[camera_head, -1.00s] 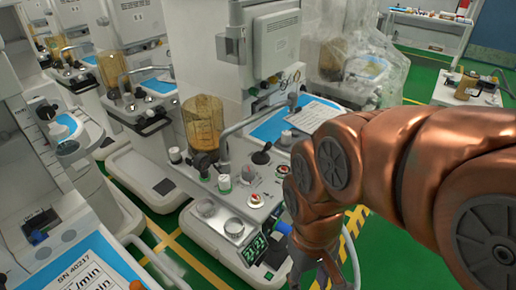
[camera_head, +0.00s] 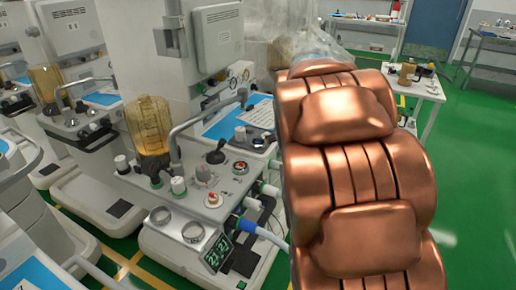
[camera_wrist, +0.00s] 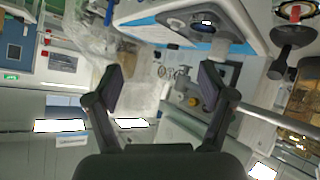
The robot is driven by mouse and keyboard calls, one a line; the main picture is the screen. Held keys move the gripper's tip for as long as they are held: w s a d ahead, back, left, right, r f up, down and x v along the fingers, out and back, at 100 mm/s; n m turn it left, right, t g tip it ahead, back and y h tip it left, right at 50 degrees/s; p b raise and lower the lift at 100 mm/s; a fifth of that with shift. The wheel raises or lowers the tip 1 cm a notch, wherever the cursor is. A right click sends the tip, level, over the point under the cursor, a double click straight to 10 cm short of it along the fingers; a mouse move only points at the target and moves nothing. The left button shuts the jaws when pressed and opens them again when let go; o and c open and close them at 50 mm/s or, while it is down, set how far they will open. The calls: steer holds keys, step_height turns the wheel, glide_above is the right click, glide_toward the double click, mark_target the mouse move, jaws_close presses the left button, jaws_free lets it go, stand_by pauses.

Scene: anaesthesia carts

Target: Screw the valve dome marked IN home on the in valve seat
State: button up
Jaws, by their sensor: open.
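I cannot read an IN mark on either, nor tell seat from dome. A white round part with a red centre (camera_head: 213,200) sits behind them, and a similar red-centred one (camera_head: 240,168) is farther back. My gripper (camera_wrist: 162,88) is open in the wrist view, with nothing between its fingers. In the head view my copper arm hides it. A dark round fitting (camera_wrist: 204,22) shows beyond the fingers on a white and blue surface; I cannot identify it.
The cart has an amber canister (camera_head: 149,125), a black knob (camera_head: 215,153), a green-lit display (camera_head: 217,252) and a blue hose end (camera_head: 249,226). More carts stand close at left. A side table (camera_head: 420,88) stands behind my arm. Green floor (camera_head: 475,165) is clear at right.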

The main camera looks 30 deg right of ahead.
mark_target(263, 142)
steer(key=w+f+n+t+y+b, duration=0.1)
steer(key=w+f+y, duration=0.1)
steer(key=w+d+f+n+t+y+b, duration=0.1)
steer(key=w+f+t+y+b, duration=0.1)
steer(key=f, duration=0.1)
steer(key=w+f+n+t+y+b, duration=0.1)
steer(key=w+f+t+y, duration=0.1)
steer(key=shift+d+f+y+b, duration=0.3)
steer(key=shift+f+b, duration=0.05)
steer(key=shift+s+a+f+t+y, duration=0.15)
steer(key=shift+a+f+t+y, duration=0.15)
steer(key=shift+y, duration=0.3)
steer(key=shift+w+a+f+n, duration=0.1)
steer(key=shift+w+a+n, duration=0.15)
steer(key=shift+w, duration=0.2)
steer(key=shift+b+x, duration=0.3)
steer(key=shift+x, duration=3.1)
steer(key=shift+a, duration=0.15)
steer(key=shift+c, duration=0.2)
steer(key=c, duration=1.1)
steer(key=shift+r, duration=0.25)
